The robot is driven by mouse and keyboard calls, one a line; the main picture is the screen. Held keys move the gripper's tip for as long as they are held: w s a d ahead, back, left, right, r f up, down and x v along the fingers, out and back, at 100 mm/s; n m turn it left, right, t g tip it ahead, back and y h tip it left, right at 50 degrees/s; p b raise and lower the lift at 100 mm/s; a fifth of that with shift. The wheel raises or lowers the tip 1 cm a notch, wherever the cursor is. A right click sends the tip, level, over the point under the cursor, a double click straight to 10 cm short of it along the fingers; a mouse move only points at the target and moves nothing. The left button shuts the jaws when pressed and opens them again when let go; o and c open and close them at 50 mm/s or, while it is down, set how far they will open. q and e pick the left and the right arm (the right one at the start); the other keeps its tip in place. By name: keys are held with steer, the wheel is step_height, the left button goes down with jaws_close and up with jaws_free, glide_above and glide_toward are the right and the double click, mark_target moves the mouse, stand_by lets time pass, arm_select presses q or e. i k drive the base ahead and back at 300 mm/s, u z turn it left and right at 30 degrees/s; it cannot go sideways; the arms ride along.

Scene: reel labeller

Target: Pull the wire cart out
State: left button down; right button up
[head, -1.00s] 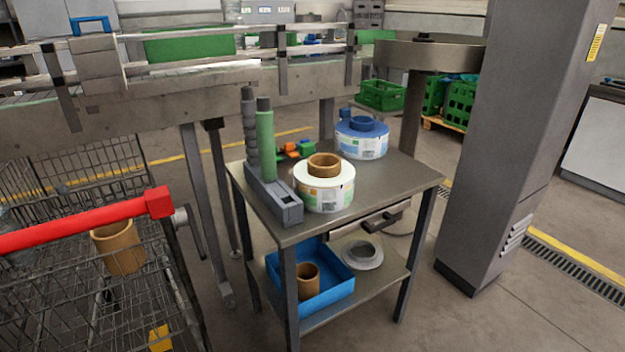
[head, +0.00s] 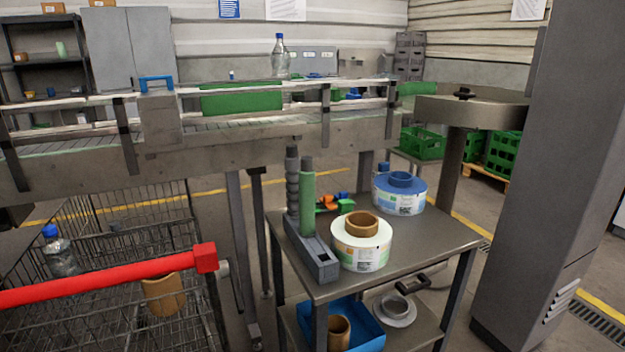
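The wire cart (head: 130,325) stands at the lower left, partly under the conveyor, with its red handle bar (head: 110,279) running in from the left edge to a red end block. A clear bottle with a blue cap (head: 60,252) and a brown cardboard core (head: 163,293) show in the cart. The cart's near side is cut off by the frame's lower edge. Neither of my grippers is in view.
A metal side table (head: 418,240) with label reels stands right of the cart, close to the handle's end. The conveyor (head: 90,172) crosses behind the cart. A conveyor leg (head: 240,250) stands between cart and table. A grey column (head: 550,190) rises at right.

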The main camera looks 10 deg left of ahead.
mark_target(204, 257)
steer(key=u, duration=1.1)
steer(key=k, duration=0.3)
steer(key=z, duration=3.2)
steer(key=i, duration=0.1)
steer(key=u, duration=2.5)
steer(key=i, duration=0.85)
steer(key=u, duration=0.75)
